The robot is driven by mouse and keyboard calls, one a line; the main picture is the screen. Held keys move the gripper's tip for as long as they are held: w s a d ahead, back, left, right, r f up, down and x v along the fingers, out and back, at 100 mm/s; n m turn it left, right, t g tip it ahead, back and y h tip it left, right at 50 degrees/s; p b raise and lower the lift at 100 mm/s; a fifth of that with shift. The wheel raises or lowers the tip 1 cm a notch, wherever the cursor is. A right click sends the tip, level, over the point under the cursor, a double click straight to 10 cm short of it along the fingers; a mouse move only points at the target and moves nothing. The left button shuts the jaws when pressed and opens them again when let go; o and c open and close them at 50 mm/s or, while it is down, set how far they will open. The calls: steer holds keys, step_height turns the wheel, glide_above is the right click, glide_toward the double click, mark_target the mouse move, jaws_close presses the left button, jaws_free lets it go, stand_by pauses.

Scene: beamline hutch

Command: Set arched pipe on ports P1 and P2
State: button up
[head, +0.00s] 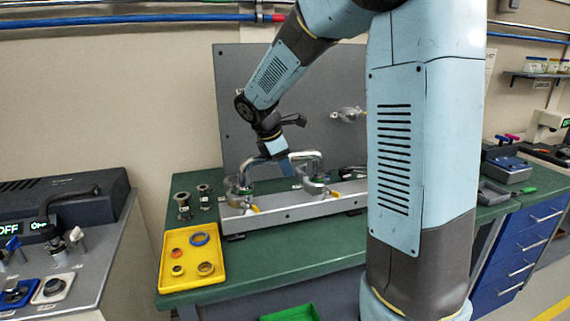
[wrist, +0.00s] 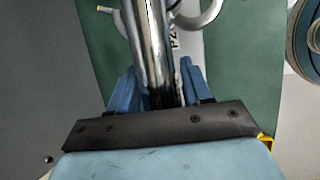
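The arched pipe (head: 306,155) is a shiny metal tube with both legs pointing down. My gripper (head: 284,164) is at the middle of its top span. In the wrist view the blue fingers (wrist: 157,88) lie close along both sides of the pipe (wrist: 151,35), shut on it. The pipe's left leg comes down at port P1 (head: 234,190) and its right leg at port P2 (head: 313,189), on a grey rail (head: 285,207). I cannot tell whether the ends touch the ports. A partly hidden P2 label (wrist: 174,42) shows beside the pipe.
A yellow tray (head: 190,279) with several rings sits at the bench's left front. Metal flanged fittings (head: 184,206) stand behind it. A grey panel (head: 235,95) rises behind the rail, with a fitting (head: 349,114) on it. The green bench top (head: 285,248) is clear before the rail.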

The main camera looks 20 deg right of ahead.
steer(key=o, duration=0.3)
steer(key=v, duration=1.2)
steer(key=s+d+m+t+y, duration=0.1)
steer(key=s+m, duration=0.5)
steer(key=s, duration=0.2)
steer(key=s+d+f+m+t+y, duration=0.1)
steer(key=s+d+m+y, duration=0.1)
steer(key=s+m, duration=0.3)
steer(key=s+d+f+m+t+y, duration=0.1)
steer(key=s+m, duration=0.5)
steer(key=s, duration=0.7)
steer(key=shift+d+f+m+y, duration=0.2)
steer(key=shift+d+m+y, duration=0.1)
steer(key=shift+d, duration=0.15)
